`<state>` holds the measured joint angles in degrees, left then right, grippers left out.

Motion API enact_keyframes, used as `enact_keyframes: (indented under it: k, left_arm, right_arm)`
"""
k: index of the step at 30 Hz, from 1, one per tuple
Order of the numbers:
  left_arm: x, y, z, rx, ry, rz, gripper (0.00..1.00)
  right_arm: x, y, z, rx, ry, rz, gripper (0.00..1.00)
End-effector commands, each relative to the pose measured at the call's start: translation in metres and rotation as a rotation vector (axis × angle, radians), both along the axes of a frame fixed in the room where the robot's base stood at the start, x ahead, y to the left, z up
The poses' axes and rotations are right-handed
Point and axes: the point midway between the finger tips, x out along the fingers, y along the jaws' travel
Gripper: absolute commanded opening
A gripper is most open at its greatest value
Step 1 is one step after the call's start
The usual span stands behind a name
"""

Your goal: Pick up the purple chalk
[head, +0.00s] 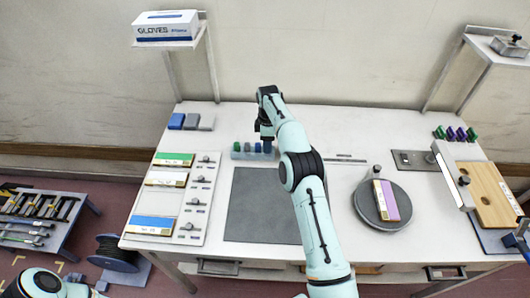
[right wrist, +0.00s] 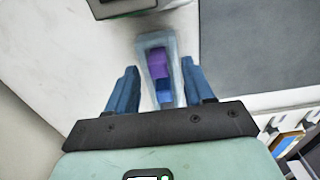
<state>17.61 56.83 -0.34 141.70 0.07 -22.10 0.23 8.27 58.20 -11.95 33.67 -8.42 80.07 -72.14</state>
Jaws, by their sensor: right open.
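The purple chalk (right wrist: 158,65) stands in a narrow pale holder (right wrist: 150,41) in the right wrist view, with a blue chalk (right wrist: 164,92) in line with it. In the head view the holder (head: 243,156) is on the table behind the grey mat, with green and blue pieces showing; I cannot make out the purple one there. My right gripper (head: 266,136) is over the holder's right end. In the right wrist view my right gripper (right wrist: 160,66) is open, blue fingers on either side of the holder, apart from the chalk. My left gripper is out of view.
The grey mat (head: 255,210) lies in front of the holder. A board with boxes (head: 172,160) is left, a round plate (head: 370,213) with a purple-labelled box (head: 390,197) right. Green and purple pieces (head: 457,133) stand far right. Blue and grey blocks (head: 190,122) sit back left.

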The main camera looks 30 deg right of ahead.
Motion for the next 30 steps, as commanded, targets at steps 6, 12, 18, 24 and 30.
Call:
enact_keyframes:
  k: [6, 12, 18, 24, 30]
  left_arm:
    - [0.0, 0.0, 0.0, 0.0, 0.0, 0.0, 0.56]
    - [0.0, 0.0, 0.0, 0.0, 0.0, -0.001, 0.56]
    - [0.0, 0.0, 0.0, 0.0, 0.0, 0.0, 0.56]
    - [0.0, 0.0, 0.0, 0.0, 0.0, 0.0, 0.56]
    - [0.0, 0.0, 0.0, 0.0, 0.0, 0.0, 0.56]
  right_arm:
    - [0.001, -0.005, -0.01, -0.001, -0.001, 0.0, 0.52]
    - [0.001, -0.005, -0.009, -0.001, -0.001, 0.001, 0.39]
    - [0.001, -0.004, -0.009, -0.001, -0.001, 0.001, 0.0]
    - [0.001, -0.004, -0.009, -0.001, -0.002, 0.001, 0.0]
    - [0.0, 0.001, 0.007, 0.0, -0.004, 0.0, 0.0]
